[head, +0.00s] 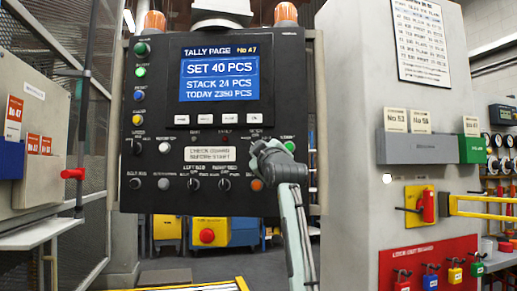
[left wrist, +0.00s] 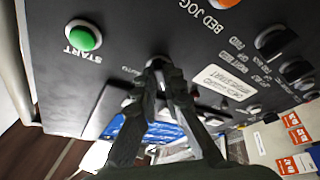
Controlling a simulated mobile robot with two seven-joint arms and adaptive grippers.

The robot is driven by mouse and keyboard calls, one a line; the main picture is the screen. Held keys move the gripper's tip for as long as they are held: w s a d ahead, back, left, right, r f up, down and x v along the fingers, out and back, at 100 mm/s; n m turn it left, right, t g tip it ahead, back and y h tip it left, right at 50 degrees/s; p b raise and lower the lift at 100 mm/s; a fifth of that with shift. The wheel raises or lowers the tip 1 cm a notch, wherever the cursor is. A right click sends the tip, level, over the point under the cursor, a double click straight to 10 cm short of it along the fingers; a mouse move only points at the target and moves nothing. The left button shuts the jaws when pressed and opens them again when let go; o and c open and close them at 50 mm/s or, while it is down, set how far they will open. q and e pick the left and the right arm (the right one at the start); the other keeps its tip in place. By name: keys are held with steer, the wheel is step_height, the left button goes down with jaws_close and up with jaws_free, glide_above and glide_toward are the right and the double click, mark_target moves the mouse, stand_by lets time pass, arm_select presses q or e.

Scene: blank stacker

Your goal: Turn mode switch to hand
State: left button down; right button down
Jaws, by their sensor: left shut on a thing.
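The black control panel (head: 165,160) hangs upright in front of me, with a lit screen above its controls. My left gripper (head: 262,148) is at the panel's lower right, beside the green start button (head: 290,146). In the left wrist view, the fingers of my left gripper (left wrist: 157,70) are closed together at the panel face, beside the START button (left wrist: 83,38) and a small label that reads AUTO. They are shut on the mode switch, whose knob is mostly hidden by the fingers. Its pointing direction cannot be told. My right gripper is not in view.
Black selector knobs (head: 224,184) and an orange button (head: 257,184) sit just below the gripper. A CHECK BOARD plate (head: 210,154) is to its left. A grey cabinet (head: 350,130) with a red-handled yellow switch (head: 427,205) stands at the right.

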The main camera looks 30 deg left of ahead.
arm_select(q)
steer(key=shift+s+r, duration=0.1)
steer(key=shift+r, duration=0.25)
steer(key=c, duration=1.7)
jaws_free()
steer(key=shift+o, duration=0.4)
steer(key=shift+a+f, duration=0.15)
steer(key=shift+f, duration=0.05)
steer(key=v, duration=1.2)
